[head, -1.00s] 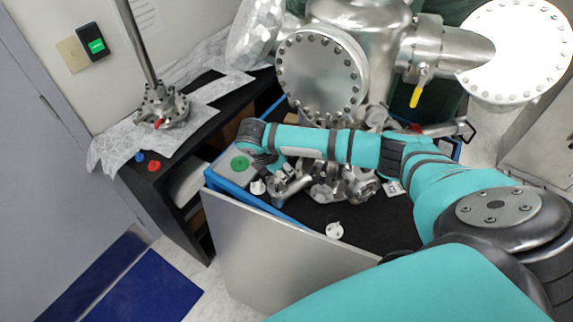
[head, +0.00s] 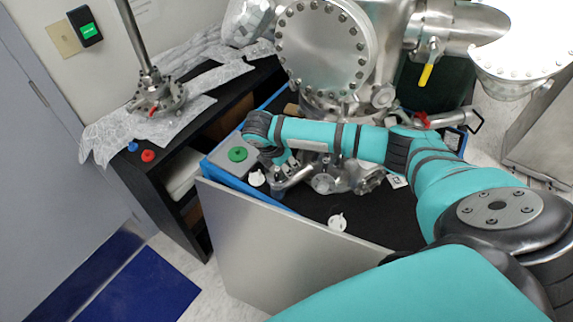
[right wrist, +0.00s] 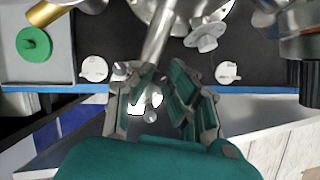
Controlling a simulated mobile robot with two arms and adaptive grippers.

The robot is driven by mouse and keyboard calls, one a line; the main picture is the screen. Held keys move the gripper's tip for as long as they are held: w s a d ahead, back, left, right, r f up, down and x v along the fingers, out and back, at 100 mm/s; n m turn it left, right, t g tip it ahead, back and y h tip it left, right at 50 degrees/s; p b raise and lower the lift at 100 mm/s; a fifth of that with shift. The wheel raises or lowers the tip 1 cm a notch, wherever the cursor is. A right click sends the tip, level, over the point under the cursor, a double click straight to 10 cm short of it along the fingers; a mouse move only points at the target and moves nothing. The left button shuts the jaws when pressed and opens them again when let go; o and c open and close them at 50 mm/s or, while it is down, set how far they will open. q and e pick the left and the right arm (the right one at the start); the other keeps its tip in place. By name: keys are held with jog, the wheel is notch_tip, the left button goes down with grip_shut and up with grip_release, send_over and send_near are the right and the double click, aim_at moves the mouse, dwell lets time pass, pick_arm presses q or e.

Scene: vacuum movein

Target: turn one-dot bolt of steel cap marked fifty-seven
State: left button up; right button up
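A large round steel flange cap (head: 325,48) with a ring of bolts faces me at the top of the head view. Smaller steel fittings (head: 322,183) stand below it on a black surface. I cannot read a fifty-seven or dot marks on any of them. My right gripper (head: 284,166) is low beside these fittings, partly hidden by its own wrist. In the right wrist view its teal-padded fingers (right wrist: 157,103) are apart. The end of a steel rod or tube (right wrist: 156,42) reaches down towards the gap between them; I cannot tell whether they touch it. My left gripper is out of view.
A green knob (head: 238,154) sits on the blue-edged cart's left corner, and white caps (head: 337,222) lie nearby. A yellow-handled valve (head: 426,74) is at upper right. A steel panel (head: 275,250) stands in front. A black shelf (head: 165,165) is at left.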

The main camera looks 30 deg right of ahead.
grip_shut()
jog(key=shift+r+m+p, duration=0.1)
jog(key=shift+m+p, duration=0.3)
jog(key=shift+p, duration=0.1)
jog(key=shift+m+g+p, duration=0.6)
jog(key=shift+m+p, duration=0.3)
jog(key=shift+m+g+p, duration=0.7)
jog(key=shift+m+p, duration=0.25)
jog(key=shift+m, duration=0.85)
jog(key=shift+w+y, duration=0.1)
jog(key=shift+y, duration=0.2)
jog(key=shift+o, duration=2.1)
grip_release()
jog(key=v, duration=1.1)
jog(key=shift+a+r, duration=0.25)
jog(key=shift+r, duration=0.05)
